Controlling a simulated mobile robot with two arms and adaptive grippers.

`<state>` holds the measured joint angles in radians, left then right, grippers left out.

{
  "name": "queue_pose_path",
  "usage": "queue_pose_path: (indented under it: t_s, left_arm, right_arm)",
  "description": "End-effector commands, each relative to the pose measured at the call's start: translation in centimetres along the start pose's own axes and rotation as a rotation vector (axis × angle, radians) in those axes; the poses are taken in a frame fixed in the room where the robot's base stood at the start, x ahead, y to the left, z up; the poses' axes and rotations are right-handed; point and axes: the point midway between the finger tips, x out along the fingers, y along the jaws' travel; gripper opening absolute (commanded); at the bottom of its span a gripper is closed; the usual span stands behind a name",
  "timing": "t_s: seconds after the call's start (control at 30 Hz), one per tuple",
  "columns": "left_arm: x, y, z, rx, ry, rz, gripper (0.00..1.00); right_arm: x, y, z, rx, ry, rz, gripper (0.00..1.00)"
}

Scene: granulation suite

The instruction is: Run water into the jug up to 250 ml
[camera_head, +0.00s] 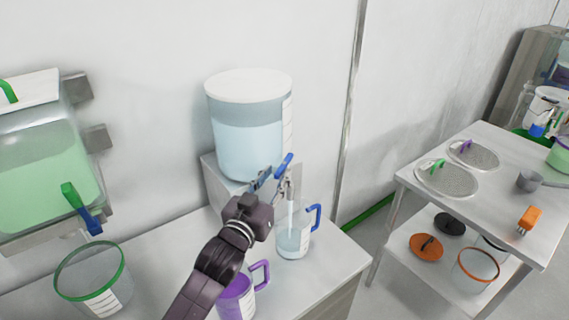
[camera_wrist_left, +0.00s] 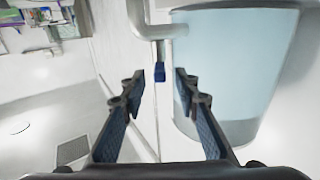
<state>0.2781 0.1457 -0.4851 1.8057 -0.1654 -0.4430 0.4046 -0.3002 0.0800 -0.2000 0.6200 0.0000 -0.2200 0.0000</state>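The clear jug with a blue handle (camera_head: 295,240) stands upright on the counter under the tap of the water tank (camera_head: 250,145). A pale vertical streak, which looks like running water, reaches from the spout into the jug. Some pale blue water shows in the jug, but its markings are too small to read. The blue tap lever (camera_head: 284,165) is tilted; its blue tip also shows in the left wrist view (camera_wrist_left: 159,72). My left gripper (camera_head: 274,182) is beside the tap. In the left wrist view its fingers (camera_wrist_left: 158,85) are apart, with the lever tip between and beyond them.
A purple-handled jug (camera_head: 237,300) stands close in front, beside my left arm. A green-rimmed container (camera_head: 90,280) sits at left under a green-liquid tank (camera_head: 45,170). A steel table (camera_head: 490,205) with lids and scoops is at right, across a gap.

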Motion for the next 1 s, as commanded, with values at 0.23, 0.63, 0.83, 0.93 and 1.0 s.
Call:
queue_pose_path:
  t_s: [0.23, 0.63, 0.83, 0.93, 1.0]
  left_arm:
    - [3.6, 0.0, -0.3, 0.001, 0.000, 0.000, 0.29]
    - [5.9, 0.0, 0.0, 0.000, -0.001, 0.000, 0.29]
    - [5.9, 0.0, 0.0, 0.000, 0.000, 0.000, 0.29]
    - [5.9, 0.0, 0.0, 0.000, 0.000, 0.000, 0.20]
    - [5.9, 0.0, 0.0, 0.000, 0.000, 0.000, 0.12]
  right_arm:
    - [-1.0, 0.0, -0.1, 0.000, 0.000, 0.000, 0.97]
    - [-1.4, 0.0, -0.1, 0.000, 0.000, 0.000, 0.97]
    - [-1.4, 0.0, -0.1, 0.000, 0.000, 0.000, 0.97]
    - [-1.4, 0.0, -0.2, 0.000, 0.000, 0.000, 0.97]
    - [-1.4, 0.0, -0.2, 0.000, 0.000, 0.000, 0.97]
